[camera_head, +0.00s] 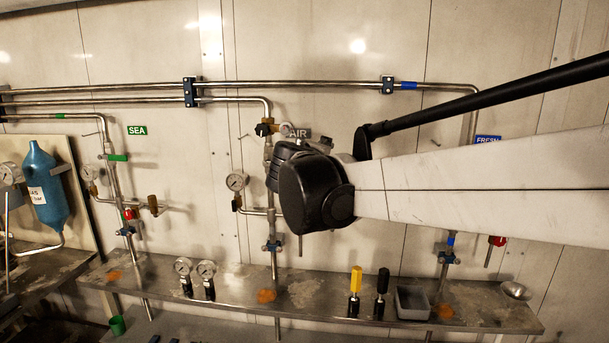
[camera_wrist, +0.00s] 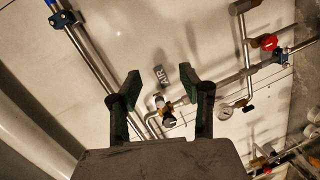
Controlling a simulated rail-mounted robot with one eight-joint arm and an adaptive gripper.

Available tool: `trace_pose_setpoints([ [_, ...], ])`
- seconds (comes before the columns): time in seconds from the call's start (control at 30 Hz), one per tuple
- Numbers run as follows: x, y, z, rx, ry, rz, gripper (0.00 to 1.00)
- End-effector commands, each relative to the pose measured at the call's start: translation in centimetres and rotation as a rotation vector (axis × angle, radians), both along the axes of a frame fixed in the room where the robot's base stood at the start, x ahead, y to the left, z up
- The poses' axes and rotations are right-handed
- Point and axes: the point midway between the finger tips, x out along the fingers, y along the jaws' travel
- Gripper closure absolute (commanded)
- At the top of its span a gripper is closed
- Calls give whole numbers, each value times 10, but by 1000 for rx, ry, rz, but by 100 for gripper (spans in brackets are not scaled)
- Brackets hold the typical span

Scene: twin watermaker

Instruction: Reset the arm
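My gripper (camera_wrist: 163,100) is open and empty in the wrist view. Its two dark, green-padded fingers stand apart, with the wall, the grey AIR label (camera_wrist: 161,76) and a brass-and-steel fitting (camera_wrist: 166,112) visible beyond the gap. The fingers do not appear to touch anything. In the head view my white arm reaches in from the right and ends in a black joint in front of the AIR pipe. The gripper itself cannot be made out there. The AIR label (camera_head: 299,133) is partly hidden by the arm.
A metal shelf (camera_head: 330,291) holds two loose gauges (camera_head: 195,268), a yellow-handled tool (camera_head: 355,281), a black-handled tool (camera_head: 382,283) and a grey tray (camera_head: 412,304). Pipes with valves run along the wall. A blue bottle (camera_head: 47,190) hangs at left. A small bowl (camera_head: 514,289) is at right.

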Motion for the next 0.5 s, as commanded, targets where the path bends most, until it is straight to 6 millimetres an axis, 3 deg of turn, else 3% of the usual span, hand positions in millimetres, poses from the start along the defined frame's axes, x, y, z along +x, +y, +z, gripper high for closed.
trace_pose_setpoints([
  [0.03,-16,-25,-9,54,27,-36,60],
  [0.2,-72,-87,-42,245,121,-142,60],
  [0.3,-108,-117,-65,360,172,-204,60],
  [0.5,-183,-156,-115,595,267,-315,60],
])
